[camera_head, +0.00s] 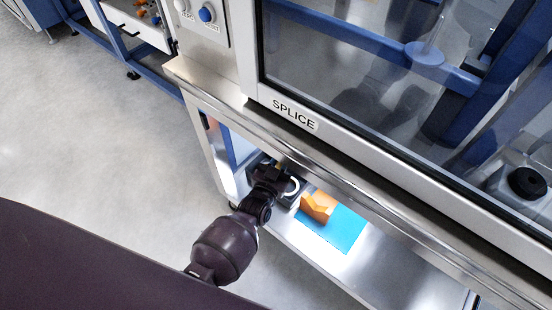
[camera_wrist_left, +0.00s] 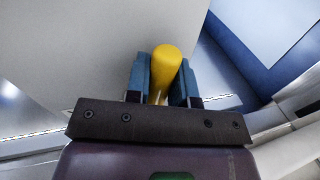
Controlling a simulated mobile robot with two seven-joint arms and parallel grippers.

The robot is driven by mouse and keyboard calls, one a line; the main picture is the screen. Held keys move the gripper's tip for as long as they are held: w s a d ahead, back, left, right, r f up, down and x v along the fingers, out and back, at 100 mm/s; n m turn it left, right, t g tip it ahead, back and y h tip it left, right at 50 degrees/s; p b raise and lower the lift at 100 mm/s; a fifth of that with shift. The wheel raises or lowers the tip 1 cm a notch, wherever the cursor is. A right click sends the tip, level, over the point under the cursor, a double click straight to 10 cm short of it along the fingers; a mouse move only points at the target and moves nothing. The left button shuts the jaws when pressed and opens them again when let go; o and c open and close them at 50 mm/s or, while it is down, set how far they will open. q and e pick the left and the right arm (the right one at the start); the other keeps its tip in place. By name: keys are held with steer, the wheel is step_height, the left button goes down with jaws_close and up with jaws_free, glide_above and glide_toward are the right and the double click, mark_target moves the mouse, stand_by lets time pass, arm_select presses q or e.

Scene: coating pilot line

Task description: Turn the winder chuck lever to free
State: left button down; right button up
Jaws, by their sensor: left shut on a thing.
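A yellow rounded handle (camera_wrist_left: 166,60) stands between the blue fingers of my left gripper (camera_wrist_left: 161,80) in the left wrist view. The fingers are shut on it, one on each side. It looks like the grip of the lever; the rest of the lever is hidden, so its setting cannot be told. In the head view my left gripper (camera_head: 276,178) is low at the front of the machine, under the steel ledge. The yellow handle is not visible there. My right gripper is in neither view.
The steel ledge (camera_head: 330,160) runs under the glazed SPLICE cabinet (camera_head: 292,114). On the lower shelf (camera_head: 385,275) lie a blue sheet (camera_head: 345,232) and an orange block (camera_head: 318,206). A blue button (camera_head: 207,14) is at upper left. The floor (camera_head: 90,120) at left is clear.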

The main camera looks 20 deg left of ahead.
arm_select(q)
steer(key=shift+s+d+n, duration=0.15)
steer(key=shift+d+n, duration=0.15)
steer(key=shift+n, duration=0.2)
steer(key=shift+d, duration=0.1)
steer(key=c, duration=1)
jaws_free()
steer(key=shift+s, duration=0.1)
steer(key=shift+s, duration=0.2)
steer(key=s, duration=0.3)
steer(key=s+p, duration=0.1)
steer(key=s, duration=0.2)
steer(key=s+a+p, duration=0.1)
steer(key=s, duration=0.3)
steer(key=shift+s, duration=0.1)
